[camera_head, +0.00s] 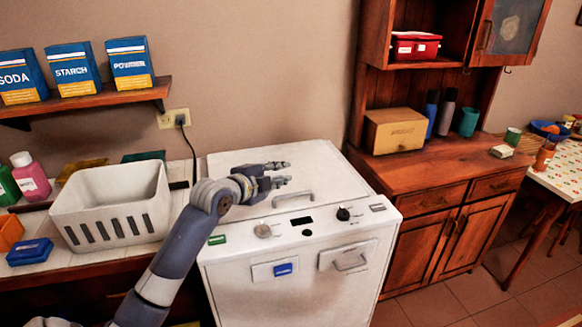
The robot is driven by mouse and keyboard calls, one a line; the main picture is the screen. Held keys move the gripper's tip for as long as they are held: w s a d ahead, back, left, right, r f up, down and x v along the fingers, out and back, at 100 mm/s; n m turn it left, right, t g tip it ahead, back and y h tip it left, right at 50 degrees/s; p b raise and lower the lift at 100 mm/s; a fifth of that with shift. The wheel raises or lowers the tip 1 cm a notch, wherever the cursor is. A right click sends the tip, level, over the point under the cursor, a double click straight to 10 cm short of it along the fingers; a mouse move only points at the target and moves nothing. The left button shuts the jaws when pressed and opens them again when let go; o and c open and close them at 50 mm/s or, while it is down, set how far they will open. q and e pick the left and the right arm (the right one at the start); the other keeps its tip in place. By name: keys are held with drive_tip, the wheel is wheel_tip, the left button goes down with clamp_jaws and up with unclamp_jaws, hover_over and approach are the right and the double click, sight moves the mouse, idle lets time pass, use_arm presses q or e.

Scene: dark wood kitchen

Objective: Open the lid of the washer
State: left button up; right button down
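The white washer (290,262) stands in the middle of the view. Its flat lid (322,172) is on top and looks closed. A grey bar handle (293,199) sits near the lid's front edge. Knobs and a dark display are on the panel in front of the lid. My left gripper (284,173) is over the lid, just behind and a little left of the handle in the picture. Its fingers point right and are apart, with nothing between them. I cannot tell its height above the lid. My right gripper is not in view.
A white laundry basket (112,186) stands on the tiled counter left of the washer. A shelf (92,100) with boxes hangs above. A power cord (188,145) runs down behind the washer. A wooden cabinet (425,205) stands close on the right.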

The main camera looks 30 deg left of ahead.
use_arm(q)
drive_tip(key=x, duration=0.8)
drive_tip(key=shift+w+a+f+p, duration=0.2)
drive_tip(key=shift+a+f+p, duration=0.1)
drive_tip(key=shift+p, duration=0.1)
clamp_jaws()
unclamp_jaws()
drive_tip(key=shift+s, duration=0.1)
drive_tip(key=v, duration=1.2)
